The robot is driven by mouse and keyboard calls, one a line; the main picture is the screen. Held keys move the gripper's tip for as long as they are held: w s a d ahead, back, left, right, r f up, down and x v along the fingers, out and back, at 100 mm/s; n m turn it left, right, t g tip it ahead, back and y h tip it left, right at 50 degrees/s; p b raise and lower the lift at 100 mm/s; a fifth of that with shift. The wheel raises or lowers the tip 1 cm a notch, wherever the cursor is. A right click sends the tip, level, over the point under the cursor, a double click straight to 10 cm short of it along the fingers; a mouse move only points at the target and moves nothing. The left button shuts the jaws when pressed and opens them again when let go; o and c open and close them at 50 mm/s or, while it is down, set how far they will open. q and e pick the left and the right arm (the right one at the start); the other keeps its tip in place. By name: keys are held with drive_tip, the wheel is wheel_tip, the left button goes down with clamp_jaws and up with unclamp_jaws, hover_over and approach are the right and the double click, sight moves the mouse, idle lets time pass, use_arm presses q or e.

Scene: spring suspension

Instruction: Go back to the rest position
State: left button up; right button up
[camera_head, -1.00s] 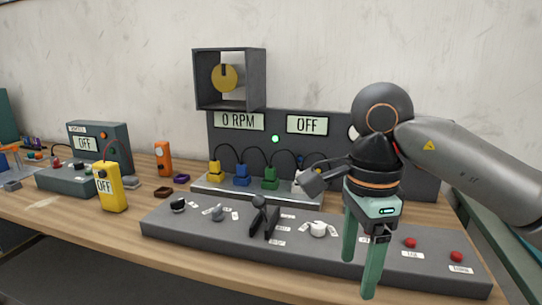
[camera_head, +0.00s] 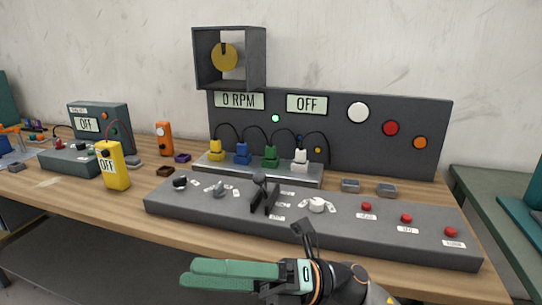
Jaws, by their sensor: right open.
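My right gripper (camera_head: 190,272) is low in the head view, in front of the table's front edge and below the control panel. Its green fingers point left and one overlaps the other in this view. It is open, with nothing seen between the fingers. It is apart from the grey control panel (camera_head: 340,232) with its knobs, levers and red buttons. My left gripper is not in view.
The wooden table (camera_head: 130,208) carries a yellow meter (camera_head: 112,168), an orange device (camera_head: 164,139), a plug rack with colored plugs (camera_head: 255,177) and a dark display board (camera_head: 435,130) reading 0 RPM and OFF. Two small grey trays (camera_head: 350,186) lie right of the rack.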

drive_tip(key=w+d+f+m+t+h, duration=0.2)
drive_tip(key=w+d+f+m+t, duration=0.25)
drive_tip(key=m+t, duration=0.7)
drive_tip(key=w+d+f+m+t+h, duration=0.1)
drive_tip(key=w+d+f+m+t, duration=0.3)
drive_tip(key=m+t, duration=0.75)
drive_tip(key=w+d+f+m+h, duration=0.2)
drive_tip(key=d+f+m+h, duration=0.2)
drive_tip(key=f+m+h, duration=0.55)
drive_tip(key=s+d+f+m+g+h, duration=0.4)
drive_tip(key=s+f, duration=0.3)
drive_tip(key=f, duration=0.5)
drive_tip(key=s+d+f+m+g+h, duration=0.1)
drive_tip(key=s+d+f+m+g, duration=0.3)
drive_tip(key=s+f, duration=0.55)
use_arm(q)
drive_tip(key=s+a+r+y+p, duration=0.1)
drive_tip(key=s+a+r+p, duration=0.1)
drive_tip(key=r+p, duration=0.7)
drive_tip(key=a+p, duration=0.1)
drive_tip(key=p, duration=0.2)
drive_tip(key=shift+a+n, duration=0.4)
use_arm(e)
drive_tip(key=s+d+r+m+h, duration=0.1)
drive_tip(key=d+r+m, duration=0.1)
drive_tip(key=r, duration=0.3)
drive_tip(key=shift+d+r, duration=0.2)
drive_tip(key=shift+d, duration=0.6)
